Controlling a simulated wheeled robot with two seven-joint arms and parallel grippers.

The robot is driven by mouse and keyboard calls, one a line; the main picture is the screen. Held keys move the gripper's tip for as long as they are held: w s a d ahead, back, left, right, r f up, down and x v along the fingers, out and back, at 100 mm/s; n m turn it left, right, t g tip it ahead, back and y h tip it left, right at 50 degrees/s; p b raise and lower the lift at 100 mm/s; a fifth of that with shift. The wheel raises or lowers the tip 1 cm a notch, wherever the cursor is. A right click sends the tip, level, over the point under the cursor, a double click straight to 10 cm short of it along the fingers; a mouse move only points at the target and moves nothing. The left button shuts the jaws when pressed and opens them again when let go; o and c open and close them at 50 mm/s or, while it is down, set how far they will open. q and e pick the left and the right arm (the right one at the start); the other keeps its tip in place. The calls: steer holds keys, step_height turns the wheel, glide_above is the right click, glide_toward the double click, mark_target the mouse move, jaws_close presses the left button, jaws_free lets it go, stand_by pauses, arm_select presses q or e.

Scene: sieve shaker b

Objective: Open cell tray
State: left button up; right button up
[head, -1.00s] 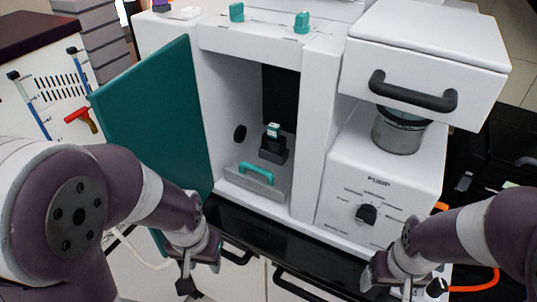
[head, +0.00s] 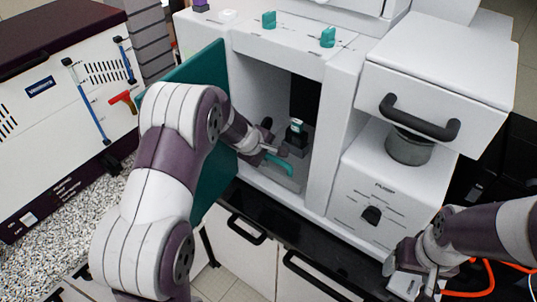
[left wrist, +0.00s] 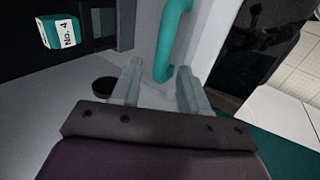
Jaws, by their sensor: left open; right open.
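The cell tray (head: 292,172) lies at the bottom of the open white compartment, with a teal handle (head: 282,166) on its front. My left gripper (head: 270,153) reaches into the compartment and is open at the handle. In the left wrist view, the handle (left wrist: 171,45) shows just ahead of and between the two fingertips (left wrist: 160,78); I cannot tell whether they touch it. A small teal and white item marked "No. 4" (left wrist: 60,32) sits on a dark block behind the handle. My right gripper (head: 406,280) is open and empty at the lower right.
The teal door (head: 212,185) stands open left of the compartment, close beside my left arm. A black counter edge runs below.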

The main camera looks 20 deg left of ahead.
arm_select(q)
steer(key=shift+w+f, duration=0.2)
steer(key=shift+f, duration=0.3)
jaws_close()
